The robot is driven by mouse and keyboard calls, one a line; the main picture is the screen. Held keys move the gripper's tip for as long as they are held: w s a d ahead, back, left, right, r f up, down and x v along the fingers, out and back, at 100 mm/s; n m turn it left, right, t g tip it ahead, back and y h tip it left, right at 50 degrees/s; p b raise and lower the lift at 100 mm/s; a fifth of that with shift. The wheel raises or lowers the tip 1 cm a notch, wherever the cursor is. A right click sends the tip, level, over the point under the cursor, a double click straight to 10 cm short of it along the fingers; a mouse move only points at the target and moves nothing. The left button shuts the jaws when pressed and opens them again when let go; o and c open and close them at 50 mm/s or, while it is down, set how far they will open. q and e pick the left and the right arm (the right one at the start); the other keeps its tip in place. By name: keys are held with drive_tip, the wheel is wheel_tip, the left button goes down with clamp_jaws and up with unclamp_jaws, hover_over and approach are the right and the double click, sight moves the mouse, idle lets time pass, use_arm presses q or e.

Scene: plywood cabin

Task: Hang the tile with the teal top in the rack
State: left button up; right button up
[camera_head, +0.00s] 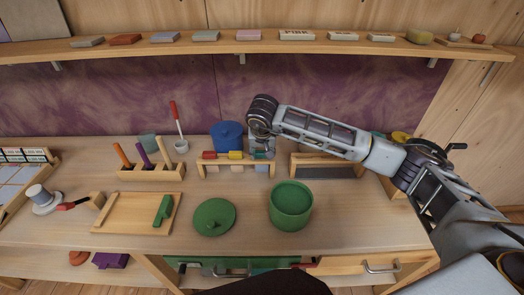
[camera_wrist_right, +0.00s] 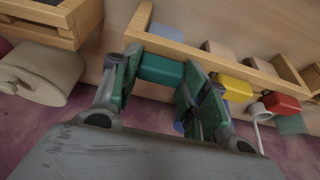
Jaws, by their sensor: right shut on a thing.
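The rack (camera_head: 203,170) is a low wooden frame at the middle of the bench. Tiles with red (camera_head: 209,154) and yellow (camera_head: 235,154) tops hang in it. My right gripper (camera_head: 262,150) is over the rack's right end, pointing down. In the wrist view its fingers (camera_wrist_right: 155,85) are shut on the tile with the teal top (camera_wrist_right: 160,70), one finger on each side. The teal top lies along the rack's bar (camera_wrist_right: 200,57), and its pale body shows beyond the bar. Whether the top rests on the bar is unclear. My left gripper is out of view.
A blue pot (camera_head: 227,135) stands close behind the rack. A framed dark board (camera_head: 328,172) is just right of it, and a peg stand (camera_head: 150,174) is to the left. A green pot (camera_head: 290,205) and green lid (camera_head: 214,217) stand in front. A shelf (camera_head: 250,47) runs above.

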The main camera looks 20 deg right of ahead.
drive_tip(key=o, duration=0.9)
drive_tip(key=shift+c, duration=0.2)
drive_tip(key=shift+o, duration=0.4)
drive_tip(key=shift+r, duration=0.15)
drive_tip(key=shift+s+a+r, duration=0.1)
drive_tip(key=shift+s+r, duration=0.15)
drive_tip(key=shift+r, duration=0.3)
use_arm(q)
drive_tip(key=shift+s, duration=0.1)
use_arm(e)
drive_tip(key=v, duration=1)
drive_tip(key=shift+s+r, duration=0.15)
drive_tip(key=shift+r, duration=0.05)
